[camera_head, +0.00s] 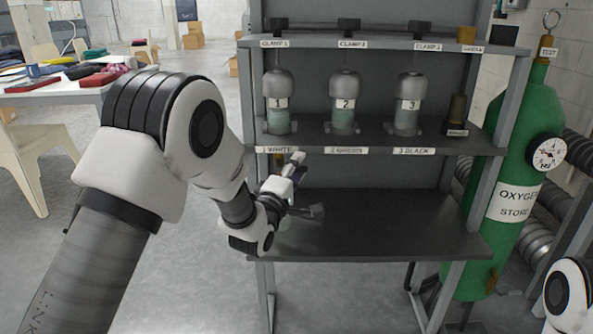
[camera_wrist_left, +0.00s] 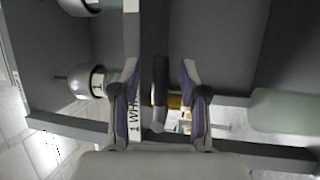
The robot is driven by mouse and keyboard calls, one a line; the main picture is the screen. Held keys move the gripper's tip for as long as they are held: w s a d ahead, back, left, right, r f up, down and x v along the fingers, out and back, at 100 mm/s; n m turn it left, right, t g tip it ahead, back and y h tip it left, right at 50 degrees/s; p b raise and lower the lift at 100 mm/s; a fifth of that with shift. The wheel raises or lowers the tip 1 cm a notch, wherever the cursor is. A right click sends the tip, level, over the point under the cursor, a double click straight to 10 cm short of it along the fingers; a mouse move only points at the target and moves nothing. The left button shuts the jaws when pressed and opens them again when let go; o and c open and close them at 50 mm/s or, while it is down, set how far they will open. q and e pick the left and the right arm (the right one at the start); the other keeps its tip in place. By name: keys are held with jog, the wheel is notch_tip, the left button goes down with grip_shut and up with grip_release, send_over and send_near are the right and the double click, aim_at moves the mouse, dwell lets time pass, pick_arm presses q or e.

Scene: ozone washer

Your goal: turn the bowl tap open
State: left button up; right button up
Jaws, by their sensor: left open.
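In the left wrist view a dark handle (camera_wrist_left: 160,80) with a brass part (camera_wrist_left: 175,101) beside it lies between my fingers, by the shelf edge with the "1 WHITE" label (camera_wrist_left: 134,118). It looks like the tap, though I cannot tell whether a finger touches it. My left gripper (camera_wrist_left: 159,72) is open around it. In the head view my left gripper (camera_head: 308,185) is just below the left end of the middle shelf, and the tap is mostly hidden by my arm. A pale green vessel (camera_wrist_left: 285,110), perhaps the bowl, shows in the wrist view. My right gripper is out of view.
The middle shelf (camera_head: 370,140) holds domed vessels 1 (camera_head: 279,85), 2 (camera_head: 345,85) and 3 (camera_head: 410,85). The lower shelf (camera_head: 400,225) is mostly bare. A green oxygen cylinder (camera_head: 535,130) stands at the right. A cluttered table (camera_head: 40,95) is at the left.

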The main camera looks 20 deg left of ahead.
pick_arm(q)
grip_shut()
jog(key=m+p, duration=0.1)
jog(key=m+g+p, duration=0.1)
jog(key=p, duration=0.1)
jog(key=shift+f+m, duration=0.25)
jog(key=shift+m, duration=0.05)
jog(key=s+a+f+m+g+y+p, duration=0.1)
jog(key=a+f+m+g+y+p, duration=0.2)
jog(key=m+p, duration=0.9)
jog(key=shift+s+a+f+g+y+p, duration=0.25)
jog(key=shift+a+f+g, duration=0.35)
jog(key=shift+g, duration=0.6)
jog(key=shift+w+a, duration=0.1)
